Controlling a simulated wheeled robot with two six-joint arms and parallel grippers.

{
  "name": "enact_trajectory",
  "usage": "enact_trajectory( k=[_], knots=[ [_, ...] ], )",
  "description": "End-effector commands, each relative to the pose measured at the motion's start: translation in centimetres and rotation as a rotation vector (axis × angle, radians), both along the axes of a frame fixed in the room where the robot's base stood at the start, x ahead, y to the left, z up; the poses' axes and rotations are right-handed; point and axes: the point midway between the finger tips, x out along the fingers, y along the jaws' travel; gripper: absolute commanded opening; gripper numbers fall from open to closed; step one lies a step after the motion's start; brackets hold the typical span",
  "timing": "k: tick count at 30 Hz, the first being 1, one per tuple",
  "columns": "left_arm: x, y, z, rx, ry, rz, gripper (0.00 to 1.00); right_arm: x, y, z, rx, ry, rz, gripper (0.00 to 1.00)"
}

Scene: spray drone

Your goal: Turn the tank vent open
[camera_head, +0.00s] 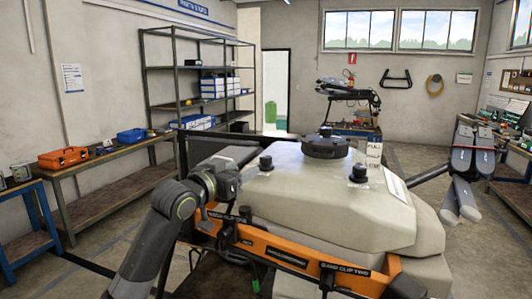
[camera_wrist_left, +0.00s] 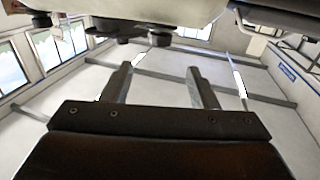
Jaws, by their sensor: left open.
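The drone's pale tank (camera_head: 330,205) fills the middle of the head view. On top sit a large black ribbed lid (camera_head: 325,149) and small black knobs: one at the left (camera_head: 265,162), one at the right (camera_head: 358,174), one behind the lid. I cannot tell which is the vent. My left gripper (camera_head: 232,178) is at the tank's left edge, just left of the left knob; its fingers are hard to make out there. In the left wrist view its fingers (camera_wrist_left: 160,75) are apart with nothing between them. Dark caps (camera_wrist_left: 160,38) and the tank's pale underside-up edge (camera_wrist_left: 150,10) show above them. My right gripper is not visible.
An orange clip bar (camera_head: 290,255) runs along the tank's front. Folded drone arms (camera_head: 470,170) stand at the right. A bench with an orange toolbox (camera_head: 63,157) is at the left, shelving (camera_head: 200,65) behind. The air above the tank looks clear.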

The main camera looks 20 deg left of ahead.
Motion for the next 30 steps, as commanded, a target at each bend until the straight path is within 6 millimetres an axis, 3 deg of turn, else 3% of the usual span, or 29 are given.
enact_trajectory(
  k=[10, 21, 30],
  knots=[
    [5.5, -1.7, 0.3, -0.003, 0.003, 0.0, 0.53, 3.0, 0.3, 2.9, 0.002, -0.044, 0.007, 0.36],
    [9.8, -3.0, 0.2, -0.002, 0.002, -0.001, 0.53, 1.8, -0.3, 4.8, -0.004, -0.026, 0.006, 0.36],
    [11.1, -3.3, 0.0, 0.0, 0.001, 0.001, 0.53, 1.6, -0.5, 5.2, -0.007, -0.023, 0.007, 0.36]
  ],
)
